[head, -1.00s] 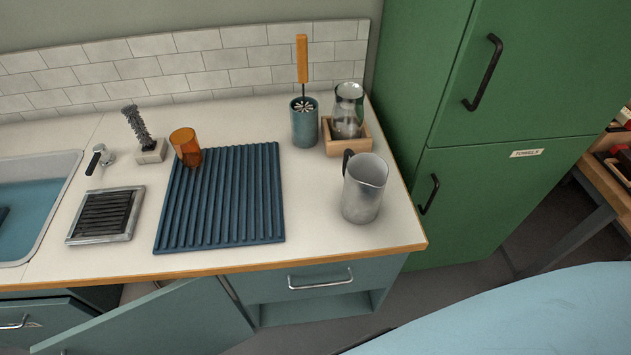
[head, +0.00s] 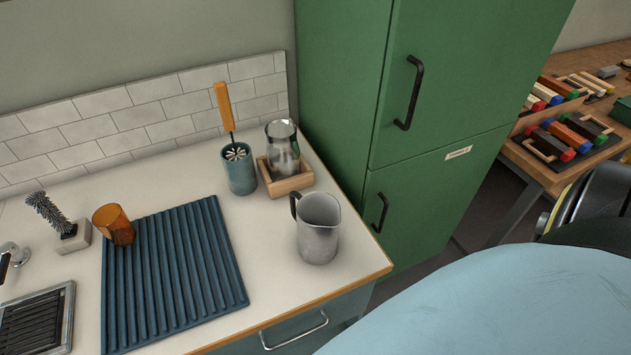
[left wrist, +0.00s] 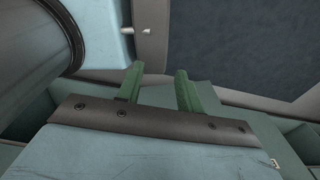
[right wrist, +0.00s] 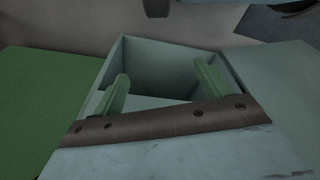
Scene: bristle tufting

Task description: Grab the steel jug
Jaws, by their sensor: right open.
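The steel jug (head: 318,230) stands upright on the white counter near its right front corner, its dark handle on the left side and its spout toward the right. Neither wrist view shows it. My left gripper (left wrist: 156,84) shows only in the left wrist view, its two green fingers apart with nothing between them. My right gripper (right wrist: 163,82) shows only in the right wrist view, its green fingers wide apart and empty. An open cabinet compartment lies beyond the right fingers. Both grippers are away from the jug.
Behind the jug, a clear carafe (head: 282,155) stands in a wooden tray (head: 291,184), beside a teal cup (head: 239,175) holding a brush. A blue ribbed mat (head: 175,270) and amber tumbler (head: 114,224) lie left. A green cabinet (head: 430,150) stands right of the counter.

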